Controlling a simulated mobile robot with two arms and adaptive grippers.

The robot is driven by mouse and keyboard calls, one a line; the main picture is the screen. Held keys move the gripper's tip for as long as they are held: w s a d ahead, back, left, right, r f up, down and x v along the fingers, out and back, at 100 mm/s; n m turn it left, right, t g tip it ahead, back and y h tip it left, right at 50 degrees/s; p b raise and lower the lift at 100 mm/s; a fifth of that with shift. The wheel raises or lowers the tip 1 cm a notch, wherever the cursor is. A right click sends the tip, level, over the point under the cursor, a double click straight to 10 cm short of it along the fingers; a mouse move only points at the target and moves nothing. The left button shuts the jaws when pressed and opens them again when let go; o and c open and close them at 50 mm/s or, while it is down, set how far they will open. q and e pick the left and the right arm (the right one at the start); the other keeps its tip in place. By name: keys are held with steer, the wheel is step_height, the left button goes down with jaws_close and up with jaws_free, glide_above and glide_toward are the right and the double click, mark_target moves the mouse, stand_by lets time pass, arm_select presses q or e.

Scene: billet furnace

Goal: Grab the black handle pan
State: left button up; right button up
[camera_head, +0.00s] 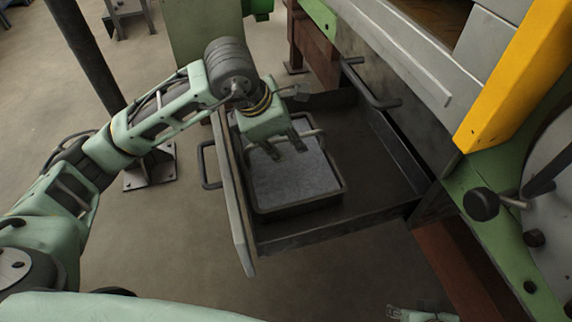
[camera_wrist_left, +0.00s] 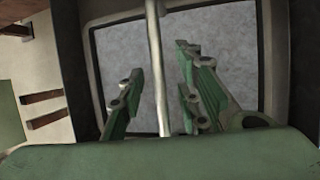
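A square dark-rimmed pan (camera_head: 297,181) with a flat, speckled grey inside sits in the pulled-out drawer. Its bar-like handle (camera_head: 312,133) looks pale grey here and crosses above the pan's far part. My left gripper (camera_head: 285,149) is over the pan, pointing down, with its two fingers apart. In the left wrist view, the handle (camera_wrist_left: 153,28) runs between the open fingers of the left gripper (camera_wrist_left: 160,65), with the pan's grey inside (camera_wrist_left: 225,48) behind. Whether a finger touches the bar is unclear. A green part at the bottom right edge may be my right gripper (camera_head: 422,314), mostly cut off.
The dark metal drawer (camera_head: 375,190) has a raised front panel (camera_head: 240,235) and a looped pull (camera_head: 207,165). The furnace body (camera_head: 400,45) with a yellow post (camera_head: 515,75) stands right. A dark column (camera_head: 85,50) stands left. The drawer's right half is empty.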

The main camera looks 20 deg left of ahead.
arm_select(q)
steer(key=shift+f, duration=0.1)
arm_select(e)
steer(key=shift+s+d+r, duration=0.1)
steer(key=shift+s+r, duration=0.15)
steer(key=shift+r, duration=0.35)
steer(key=shift+r, duration=0.25)
stand_by(0.3)
arm_select(q)
steer(key=c, duration=0.7)
jaws_close()
arm_select(e)
steer(key=shift+w, duration=0.1)
steer(key=shift+w, duration=0.1)
